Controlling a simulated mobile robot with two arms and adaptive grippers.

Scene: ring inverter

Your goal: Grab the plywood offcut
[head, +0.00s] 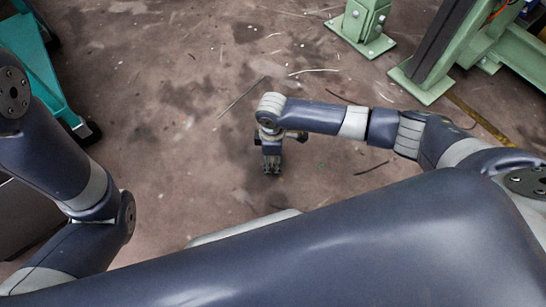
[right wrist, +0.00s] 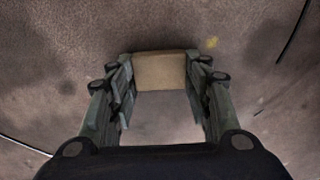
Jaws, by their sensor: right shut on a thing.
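The plywood offcut (right wrist: 160,71) shows in the right wrist view as a small tan block between the two fingertips. My right gripper (right wrist: 160,80) is shut on it, with one finger against each side. In the head view my right gripper (head: 271,166) points down above the brown floor near the middle, and the offcut cannot be made out there. My left arm comes in at the left of the head view, but its gripper is out of view.
The stained floor (head: 200,130) around my right gripper is mostly open, with thin scraps of wire or strip scattered on it. Green machine legs (head: 362,25) stand at the top right. A teal wheeled frame (head: 40,70) stands at the upper left.

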